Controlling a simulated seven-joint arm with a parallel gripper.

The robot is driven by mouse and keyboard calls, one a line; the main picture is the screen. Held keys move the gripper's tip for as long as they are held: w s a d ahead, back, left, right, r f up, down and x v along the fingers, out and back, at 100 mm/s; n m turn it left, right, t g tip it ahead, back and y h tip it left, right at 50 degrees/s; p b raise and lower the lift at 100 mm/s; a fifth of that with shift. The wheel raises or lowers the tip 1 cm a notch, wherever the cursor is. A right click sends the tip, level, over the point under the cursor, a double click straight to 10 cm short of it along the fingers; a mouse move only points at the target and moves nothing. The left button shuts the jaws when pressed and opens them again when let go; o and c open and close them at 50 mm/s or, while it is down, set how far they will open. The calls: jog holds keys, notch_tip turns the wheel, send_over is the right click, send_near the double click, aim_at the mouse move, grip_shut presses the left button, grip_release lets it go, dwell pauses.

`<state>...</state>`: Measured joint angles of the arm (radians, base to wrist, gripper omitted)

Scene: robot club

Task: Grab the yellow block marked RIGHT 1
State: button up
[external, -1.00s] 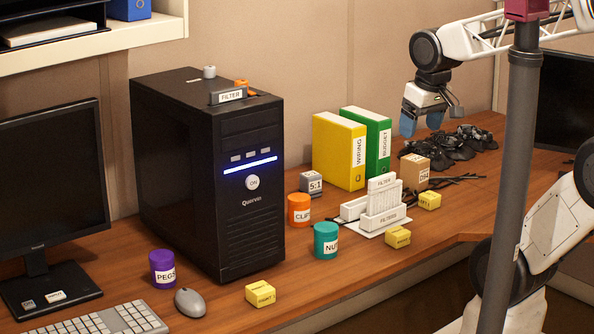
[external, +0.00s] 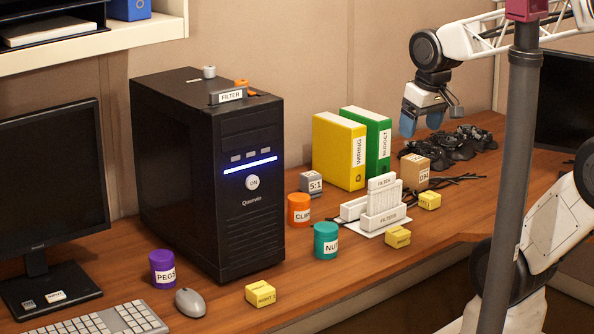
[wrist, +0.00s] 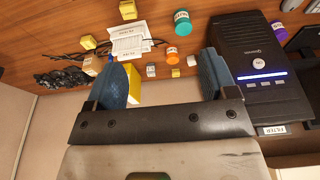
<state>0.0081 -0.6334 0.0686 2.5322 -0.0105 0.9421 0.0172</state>
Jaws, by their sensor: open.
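Three small yellow blocks lie on the wooden desk in the external view. One is at the front left (external: 260,294); its label seems to end in 1, but the word is hard to read. Another (external: 397,237) is in front of the white filter rack, and the third (external: 429,201) is right of the rack; their labels are unreadable. My gripper (external: 431,114) is open and empty, high above the back right of the desk, apart from every block.
The white filter rack (external: 382,208), teal jar (external: 326,241) and orange jar (external: 299,210) stand mid-desk. Yellow (external: 335,150) and green (external: 376,140) binders stand behind. A black computer tower (external: 215,170) is left. Black cables (external: 460,143) lie back right, beside a cardboard box (external: 414,171).

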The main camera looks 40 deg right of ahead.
jog(key=shift+o, duration=0.5)
jog(key=w+a+f+m+y, duration=0.4)
jog(key=w+a+f+m, duration=0.1)
jog(key=f, duration=0.5)
jog(key=w+a+f+m+g+y, duration=0.1)
jog(key=w+a+f+m+y, duration=0.4)
jog(key=a+f, duration=0.5)
jog(key=w+a+f+m+g+y, duration=0.1)
jog(key=w+a+f+m+y, duration=0.3)
jog(key=a+f+m, duration=0.3)
jog(key=shift+w+a+f+m+y, duration=0.1)
jog(key=shift+w+a+f, duration=0.2)
jog(key=shift+f, duration=0.6)
jog(key=shift+w+a+f+m+y, duration=0.15)
jog(key=shift+w+f, duration=0.15)
jog(key=shift+f, duration=0.6)
jog(key=shift+w+a+f+m+y, duration=0.1)
jog(key=shift+w+a+f, duration=0.2)
jog(key=shift+f, duration=0.6)
jog(key=shift+w+a+f+m, duration=0.1)
jog(key=shift+w+f+m, duration=0.1)
jog(key=shift+f+m, duration=0.3)
jog(key=shift+f, duration=0.1)
jog(key=shift+n, duration=0.25)
